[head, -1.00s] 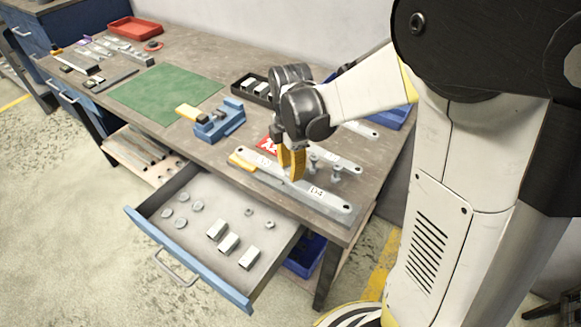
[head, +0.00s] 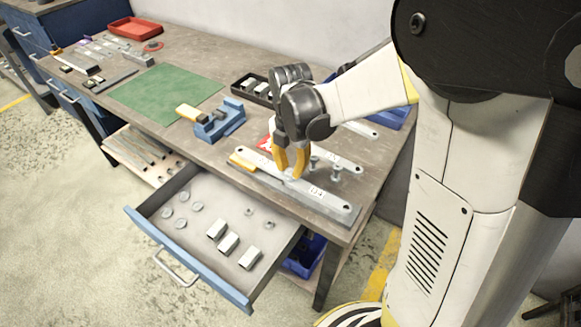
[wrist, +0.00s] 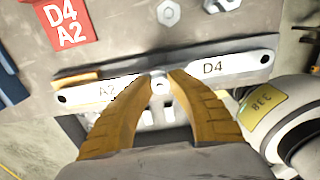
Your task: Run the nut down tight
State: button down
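A grey strap bracket (wrist: 215,70) marked A2 and D4 lies along the bench's front edge. It also shows in the head view (head: 335,203), lying slanted there. The small nut (wrist: 160,85) sits near its middle, between the two labels. My gripper (wrist: 161,77) points down over the strap, its two yellow fingertips on either side of the nut with no clear gap to it. In the head view my gripper (head: 291,172) stands at the same spot and mostly hides the nut. How far down the nut sits cannot be seen.
Upright bolts (head: 336,172) stand just right of my gripper, near a second strap (head: 350,165). A red D4 A2 card (wrist: 70,22) lies behind. A blue vise (head: 218,123) stands to the left. Below, an open drawer (head: 147,231) holds nuts, discs and blocks.

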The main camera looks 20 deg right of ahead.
dwell(0.4)
jog(key=m, duration=2.4)
jog(key=c, duration=1.6)
grip_release()
jog(key=shift+w+f, duration=0.1)
jog(key=shift+w, duration=0.05)
